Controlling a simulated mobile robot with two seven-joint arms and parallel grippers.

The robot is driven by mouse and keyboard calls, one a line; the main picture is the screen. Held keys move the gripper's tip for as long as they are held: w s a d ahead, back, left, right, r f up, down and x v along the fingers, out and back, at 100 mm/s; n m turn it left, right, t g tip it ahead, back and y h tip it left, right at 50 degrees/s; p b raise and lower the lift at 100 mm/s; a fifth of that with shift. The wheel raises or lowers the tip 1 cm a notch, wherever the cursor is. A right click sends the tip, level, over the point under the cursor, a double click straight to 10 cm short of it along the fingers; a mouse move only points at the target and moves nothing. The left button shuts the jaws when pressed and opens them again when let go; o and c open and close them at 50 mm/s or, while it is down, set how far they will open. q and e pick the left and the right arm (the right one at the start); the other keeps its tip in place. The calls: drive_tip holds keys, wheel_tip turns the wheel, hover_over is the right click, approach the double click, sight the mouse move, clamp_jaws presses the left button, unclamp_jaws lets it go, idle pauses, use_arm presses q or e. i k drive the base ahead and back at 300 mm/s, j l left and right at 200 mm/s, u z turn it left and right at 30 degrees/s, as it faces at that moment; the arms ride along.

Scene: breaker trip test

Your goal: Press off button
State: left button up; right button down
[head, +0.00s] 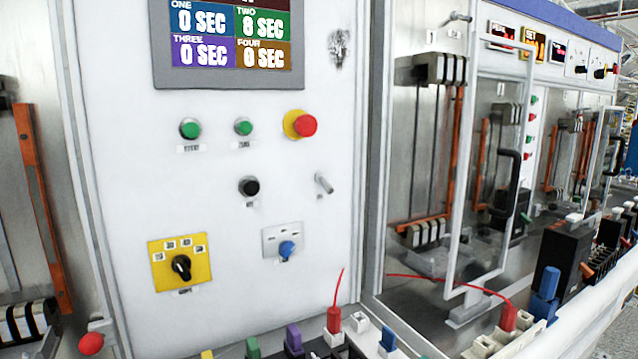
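The white control panel (215,120) fills the left and middle of the head view. It carries two green push buttons, one on the left (189,128) and one in the middle (243,126), with small labels below that I cannot read clearly. To their right is a red mushroom button (306,125) on a yellow collar. Below them is a black round button (249,187). I cannot tell from the labels which one is the off button. Neither of my grippers is in view, and nothing touches the buttons.
A display (228,45) reads 0, 8, 0 and 0 SEC. Below the buttons are a yellow plate (164,276) with a black rotary knob (181,267) and a blue knob (287,249). Coloured plugs and a red wire (440,279) line the bottom. A framed clear door (490,160) stands right.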

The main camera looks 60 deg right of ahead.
sight(250, 186)
drive_tip(key=l+z, duration=0.2)
drive_tip(key=z, duration=1.25)
drive_tip(key=i+j, duration=0.05)
